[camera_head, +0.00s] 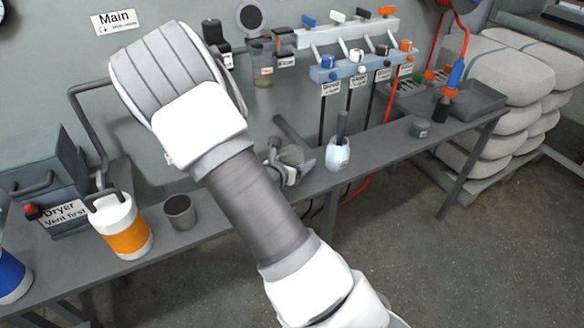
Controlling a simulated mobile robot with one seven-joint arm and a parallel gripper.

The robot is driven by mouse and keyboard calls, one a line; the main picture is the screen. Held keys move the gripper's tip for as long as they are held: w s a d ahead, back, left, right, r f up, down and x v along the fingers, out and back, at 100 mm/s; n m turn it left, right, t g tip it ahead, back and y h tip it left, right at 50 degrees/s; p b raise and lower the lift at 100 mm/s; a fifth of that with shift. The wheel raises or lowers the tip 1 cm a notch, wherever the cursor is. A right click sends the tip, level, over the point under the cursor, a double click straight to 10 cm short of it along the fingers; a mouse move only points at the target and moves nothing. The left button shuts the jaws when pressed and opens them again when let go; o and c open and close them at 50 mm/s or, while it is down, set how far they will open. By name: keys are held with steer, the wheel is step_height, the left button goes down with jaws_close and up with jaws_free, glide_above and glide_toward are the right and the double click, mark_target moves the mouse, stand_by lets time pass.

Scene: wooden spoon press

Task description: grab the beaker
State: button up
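No vessel here is plainly marked as the beaker. A dark grey open cup (180,212) stands upright on the bench, left of my arm and right of the orange-banded container. A clear vessel (263,70) hangs at the wall behind the bench. A small dark round pot (419,128) stands on the right part of the bench. My arm crosses the middle of the view and hides part of the bench. A white and grey piece (286,165) shows just right of it, perhaps my wrist or gripper; its fingers cannot be made out, nor anything held.
The long grey bench (385,150) runs along the wall. A white container with an orange band (123,228) stands by the dryer box (45,170). A pale blue-white pot (338,154) holds a dark handle. A valve rack (362,62), dark tray (470,97) and stacked sacks (510,75) are right.

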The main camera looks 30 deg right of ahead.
mark_target(297, 147)
steer(key=c, duration=0.6)
steer(key=shift+o, duration=0.2)
steer(key=shift+r, duration=0.15)
steer(key=shift+r+p, duration=0.55)
steer(key=shift+r, duration=0.5)
step_height(297, 147, up, 2)
steer(key=shift+p, duration=0.4)
steer(key=s+d+r+p, duration=0.6)
steer(key=s, duration=0.3)
steer(key=shift+s+r, duration=0.15)
steer(key=shift+r, duration=0.15)
steer(key=shift+s+p, duration=0.25)
steer(key=shift+p, duration=0.75)
